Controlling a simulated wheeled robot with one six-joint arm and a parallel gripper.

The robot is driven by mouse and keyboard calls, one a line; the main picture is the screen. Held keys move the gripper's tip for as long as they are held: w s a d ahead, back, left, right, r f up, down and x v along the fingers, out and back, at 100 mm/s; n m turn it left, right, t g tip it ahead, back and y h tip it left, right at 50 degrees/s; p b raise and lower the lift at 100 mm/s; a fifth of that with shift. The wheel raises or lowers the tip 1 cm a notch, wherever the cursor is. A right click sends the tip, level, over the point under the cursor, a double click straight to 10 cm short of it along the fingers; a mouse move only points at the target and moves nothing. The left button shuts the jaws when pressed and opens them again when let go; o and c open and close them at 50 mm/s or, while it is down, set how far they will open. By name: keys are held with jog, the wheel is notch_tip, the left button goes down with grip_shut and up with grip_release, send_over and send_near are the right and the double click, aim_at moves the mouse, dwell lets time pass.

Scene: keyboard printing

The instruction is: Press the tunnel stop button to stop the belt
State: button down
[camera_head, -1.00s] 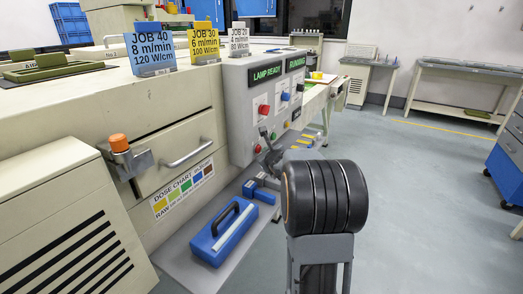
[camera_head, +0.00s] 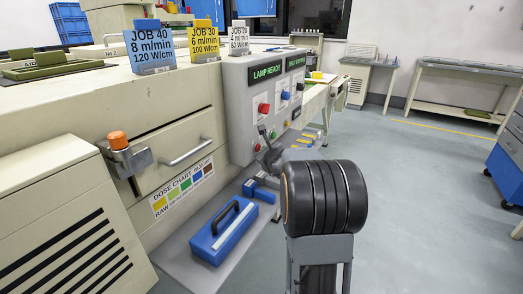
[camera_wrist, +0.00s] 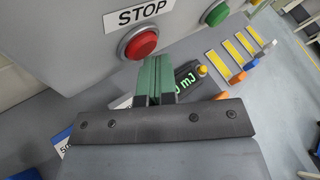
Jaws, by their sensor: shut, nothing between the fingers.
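The red stop button (camera_wrist: 142,43) sits on the grey panel under the STOP label (camera_wrist: 143,15) in the wrist view. My gripper (camera_wrist: 154,64) is shut and empty, its green fingertips just below the button in that picture. I cannot tell whether they touch it. In the head view my gripper (camera_head: 264,131) is small and dark in front of the lower part of the grey control panel (camera_head: 238,105). The panel carries a lit LAMP READY display (camera_head: 267,70) and a second lit display (camera_head: 295,61), whose text is too small to read surely.
A green button (camera_wrist: 215,13) is right of the stop button. Another red button (camera_head: 264,108) and a blue one (camera_head: 285,96) are higher on the panel. A blue case (camera_head: 223,231) lies on the low shelf. The floor to the right is open.

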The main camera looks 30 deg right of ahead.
jog(key=shift+w+a+r+b, duration=0.3)
jog(key=shift+w+a+b, duration=0.2)
jog(key=shift+w+b, duration=0.15)
dwell(1.4)
jog(key=shift+s+d+f, duration=0.1)
jog(key=shift+s, duration=0.05)
jog(key=shift+s+d+f, duration=0.1)
jog(key=shift+s, duration=0.25)
jog(key=s+d, duration=0.3)
jog(key=s, duration=0.2)
jog(key=shift+s, duration=0.15)
dwell(0.5)
jog(key=shift+f, duration=0.15)
